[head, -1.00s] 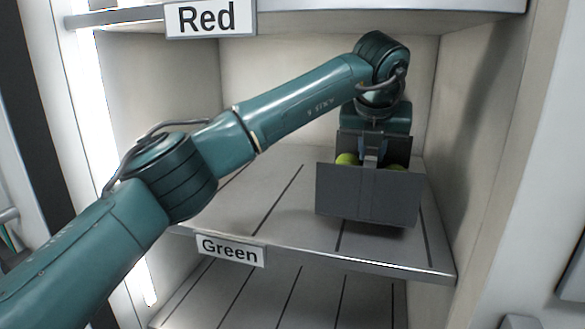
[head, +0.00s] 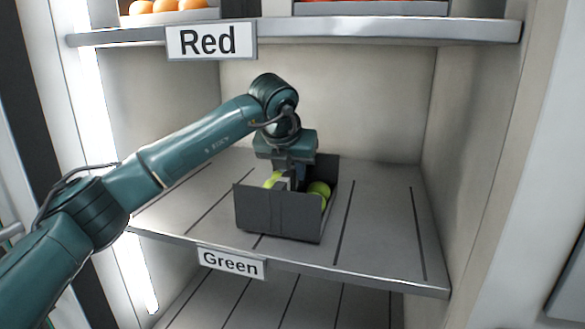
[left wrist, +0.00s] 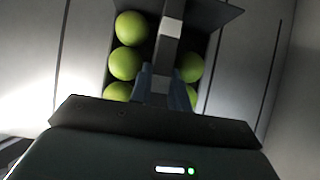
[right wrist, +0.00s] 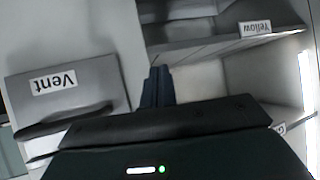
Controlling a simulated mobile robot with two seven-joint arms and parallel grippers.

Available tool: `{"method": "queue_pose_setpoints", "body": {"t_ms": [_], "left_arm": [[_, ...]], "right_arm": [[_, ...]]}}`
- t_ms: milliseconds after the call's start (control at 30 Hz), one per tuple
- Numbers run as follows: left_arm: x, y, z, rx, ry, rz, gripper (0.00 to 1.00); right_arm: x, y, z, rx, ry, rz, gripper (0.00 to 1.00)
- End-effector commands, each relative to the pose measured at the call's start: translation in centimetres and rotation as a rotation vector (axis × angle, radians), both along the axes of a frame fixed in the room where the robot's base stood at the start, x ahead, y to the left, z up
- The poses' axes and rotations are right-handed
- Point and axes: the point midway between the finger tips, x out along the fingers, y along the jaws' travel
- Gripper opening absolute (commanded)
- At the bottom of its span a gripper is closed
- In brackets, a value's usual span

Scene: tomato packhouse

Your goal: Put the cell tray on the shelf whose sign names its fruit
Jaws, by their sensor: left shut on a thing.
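The dark grey cell tray (head: 277,218) holds several green tomatoes (head: 318,190). It is at the middle shelf (head: 385,220), whose front sign (head: 231,262) reads "Green". The tray sits on or just above the shelf, a little behind its front edge; I cannot tell whether it touches. My left gripper (head: 290,182) reaches down into the tray and is shut on its middle part. The left wrist view shows the left gripper (left wrist: 160,82) between two rows of green tomatoes (left wrist: 124,63). My right gripper (right wrist: 158,86) shows only in its wrist view, its fingers together and empty.
The shelf above (head: 350,30) has a "Red" sign (head: 211,40), orange fruit (head: 165,6) at its left and a tray (head: 370,8) with red fruit. The Green shelf is bare right of the tray. The right wrist view shows a "Yellow" sign (right wrist: 255,28) and a "Vent" label (right wrist: 53,82).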

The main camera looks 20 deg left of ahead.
Motion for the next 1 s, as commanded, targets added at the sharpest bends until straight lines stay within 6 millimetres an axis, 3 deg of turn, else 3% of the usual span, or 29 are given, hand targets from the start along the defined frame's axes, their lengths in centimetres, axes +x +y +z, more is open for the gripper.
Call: {"method": "queue_pose_setpoints", "body": {"t_ms": [333,367,600,1000], "left_arm": [[0.03,-0.01,-0.6,-0.002,-0.005,0.0,0.0],[0.01,0.0,-0.72,-0.001,-0.002,0.0,0.2],[0.01,-0.01,-0.67,-0.001,-0.001,0.0,0.39],[-0.51,0.0,0.2,-0.001,-0.005,-0.001,0.4]], "right_arm": [[-0.06,-0.14,-0.37,-0.002,0.008,-0.006,0.0],[-0.04,-0.14,-0.31,-0.002,0.008,-0.006,0.0],[0.0,-0.15,-0.24,-0.002,0.007,-0.006,0.0],[0.15,-0.12,-0.63,-0.001,0.001,-0.005,0.0]]}}
